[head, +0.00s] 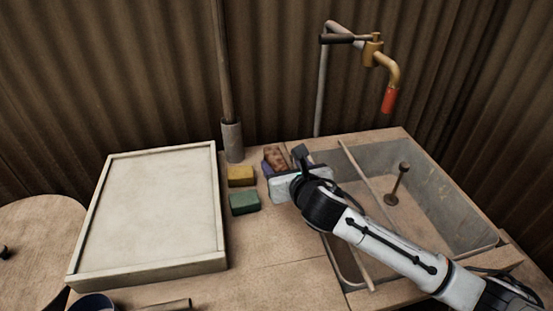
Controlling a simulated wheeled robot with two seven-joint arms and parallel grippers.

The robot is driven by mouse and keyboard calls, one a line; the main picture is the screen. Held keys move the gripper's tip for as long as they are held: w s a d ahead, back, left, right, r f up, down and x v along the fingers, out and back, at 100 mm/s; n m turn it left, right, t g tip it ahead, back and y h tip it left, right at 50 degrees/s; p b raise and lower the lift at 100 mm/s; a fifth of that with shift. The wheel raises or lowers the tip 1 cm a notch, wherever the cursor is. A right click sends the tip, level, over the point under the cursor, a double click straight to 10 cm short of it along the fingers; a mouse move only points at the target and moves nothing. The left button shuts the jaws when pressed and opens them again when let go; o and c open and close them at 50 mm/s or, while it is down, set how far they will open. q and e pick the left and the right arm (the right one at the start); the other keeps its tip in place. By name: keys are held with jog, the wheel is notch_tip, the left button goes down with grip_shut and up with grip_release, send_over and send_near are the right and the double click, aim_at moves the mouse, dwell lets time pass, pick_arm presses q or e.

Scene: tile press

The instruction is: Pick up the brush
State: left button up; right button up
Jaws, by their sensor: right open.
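A reddish-brown, mottled block that may be the brush (274,157) lies at the back of the wooden counter, left of the sink. A small purple piece (266,168) shows beside it. My right gripper (288,166) is open, just right of and in front of the brown block. The gripper's white body hides part of that spot, and I cannot tell whether a finger touches the block. My left gripper is out of view.
A yellow block (241,176) and a green block (244,203) lie left of my gripper. A framed pale board (150,215) fills the left. A sink (455,215) with a plunger-like tool (398,184) is right, below a tap (389,98). A pole (232,140) stands behind.

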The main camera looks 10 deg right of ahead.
aim_at(279, 163)
jog(key=x, duration=0.2)
jog(key=shift+w+f, duration=0.2)
jog(key=shift+w, duration=0.05)
jog(key=b+x, duration=0.1)
jog(key=x, duration=0.1)
jog(key=f+x, duration=0.1)
jog(key=x, duration=0.1)
jog(key=shift+s+b, duration=0.1)
jog(key=shift+b, duration=0.3)
jog(key=shift+w+f, duration=0.15)
jog(key=shift+w, duration=0.25)
jog(key=c, duration=1.2)
